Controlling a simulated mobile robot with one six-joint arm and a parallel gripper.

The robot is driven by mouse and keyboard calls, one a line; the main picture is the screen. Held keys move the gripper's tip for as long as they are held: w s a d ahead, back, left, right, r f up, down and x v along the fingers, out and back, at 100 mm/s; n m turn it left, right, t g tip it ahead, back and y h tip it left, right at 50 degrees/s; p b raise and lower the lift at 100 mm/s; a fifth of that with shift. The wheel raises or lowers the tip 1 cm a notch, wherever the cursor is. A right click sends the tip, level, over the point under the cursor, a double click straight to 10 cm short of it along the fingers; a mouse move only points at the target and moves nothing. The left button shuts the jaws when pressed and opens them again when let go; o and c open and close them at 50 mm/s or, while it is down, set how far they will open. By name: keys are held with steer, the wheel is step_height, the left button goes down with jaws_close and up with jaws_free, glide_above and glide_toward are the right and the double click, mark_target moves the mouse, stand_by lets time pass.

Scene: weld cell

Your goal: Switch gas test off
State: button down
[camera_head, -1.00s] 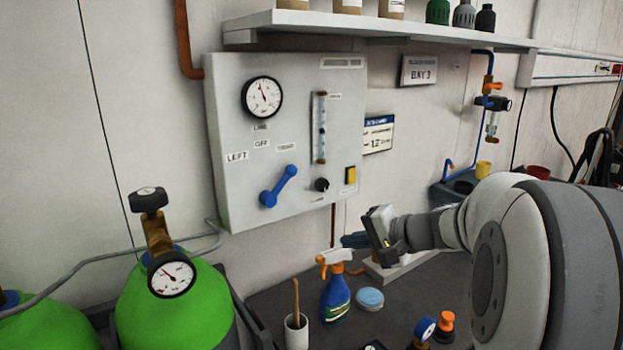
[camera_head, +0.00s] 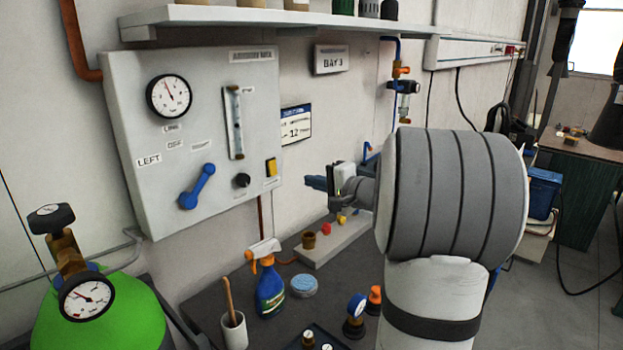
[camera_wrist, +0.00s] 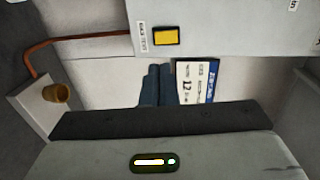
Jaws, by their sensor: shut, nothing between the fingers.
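A pale grey wall panel (camera_head: 215,110) carries a yellow square switch (camera_head: 271,167) near its lower right edge, with a small label beside it that I cannot read clearly. The yellow switch also shows in the wrist view (camera_wrist: 166,36), at the top, on the panel's face. Whether the switch is on or off cannot be told. My gripper (camera_head: 315,183) is to the right of the panel and slightly lower than the switch, apart from it. Its blue-grey fingers, also in the wrist view (camera_wrist: 154,88), are shut and empty.
The panel also has a blue lever (camera_head: 197,187), a gauge (camera_head: 169,96), a flow tube (camera_head: 234,122) and a black knob (camera_head: 242,180). Below are a spray bottle (camera_head: 269,288) and a blue-lidded tin (camera_head: 304,286). A shelf (camera_head: 270,19) runs above.

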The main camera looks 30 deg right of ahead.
mark_target(274, 172)
steer(key=p+x, duration=0.3)
steer(key=x, duration=0.8)
steer(key=shift+w+a, duration=0.15)
steer(key=shift+w, duration=0.05)
steer(key=shift+f, duration=0.1)
